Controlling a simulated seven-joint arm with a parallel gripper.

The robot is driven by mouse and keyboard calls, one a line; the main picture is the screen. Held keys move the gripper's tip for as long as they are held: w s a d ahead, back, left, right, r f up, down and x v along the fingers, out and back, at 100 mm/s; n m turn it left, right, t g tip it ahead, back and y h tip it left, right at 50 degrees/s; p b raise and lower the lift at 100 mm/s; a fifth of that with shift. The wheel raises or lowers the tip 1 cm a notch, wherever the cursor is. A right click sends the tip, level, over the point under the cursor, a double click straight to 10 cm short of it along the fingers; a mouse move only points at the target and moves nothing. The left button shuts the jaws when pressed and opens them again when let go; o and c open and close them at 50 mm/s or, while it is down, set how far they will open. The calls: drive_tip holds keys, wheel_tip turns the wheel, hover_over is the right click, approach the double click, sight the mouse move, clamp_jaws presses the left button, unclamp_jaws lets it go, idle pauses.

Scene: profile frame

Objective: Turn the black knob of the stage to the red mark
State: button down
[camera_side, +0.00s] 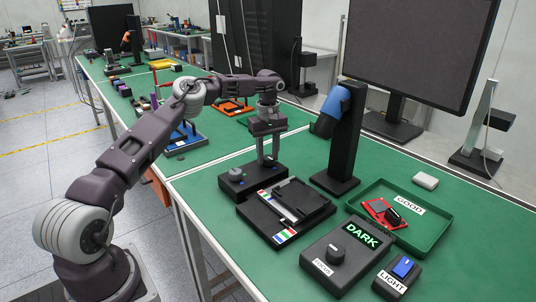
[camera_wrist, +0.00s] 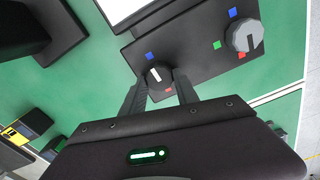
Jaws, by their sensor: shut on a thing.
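The stage is a black box (camera_side: 255,188) on the green table, seen from above in the wrist view (camera_wrist: 200,60). Its black knob (camera_wrist: 158,76) has a white pointer line. A blue mark (camera_wrist: 149,57) lies on one side of the knob and the red mark (camera_wrist: 168,91) on the opposite side. The white line lies roughly along the line between these marks, nearer the blue one. My gripper (camera_wrist: 160,88) points down at the stage, with its fingers on both sides of the black knob, shut on it. In the side view my gripper (camera_side: 268,152) hides the black knob.
A grey knob (camera_wrist: 243,36) with blue, green and red marks sits beside the black knob. A black stand (camera_side: 343,140) with a blue part is close on the right. A black slide unit (camera_side: 318,208), DARK box (camera_side: 330,268) and green GOOD tray (camera_side: 440,232) are nearer the camera.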

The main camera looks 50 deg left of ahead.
drive_tip(key=n, duration=0.4)
drive_tip(key=shift+r, duration=0.1)
drive_tip(key=n, duration=0.4)
drive_tip(key=shift+s+n, duration=0.15)
drive_tip(key=shift+n, duration=0.15)
drive_tip(key=n, duration=0.4)
drive_tip(key=shift+s+n, duration=0.1)
drive_tip(key=shift+n, duration=0.2)
drive_tip(key=n, duration=0.4)
drive_tip(key=shift+d, duration=0.1)
drive_tip(key=n, duration=0.5)
drive_tip(key=shift+d, duration=0.1)
drive_tip(key=n, duration=0.4)
drive_tip(key=shift+d+n, duration=0.1)
drive_tip(key=shift+n, duration=0.2)
drive_tip(key=n, duration=0.4)
drive_tip(key=shift+d, duration=0.1)
drive_tip(key=shift+n, duration=2.2)
drive_tip(key=shift+d, duration=0.1)
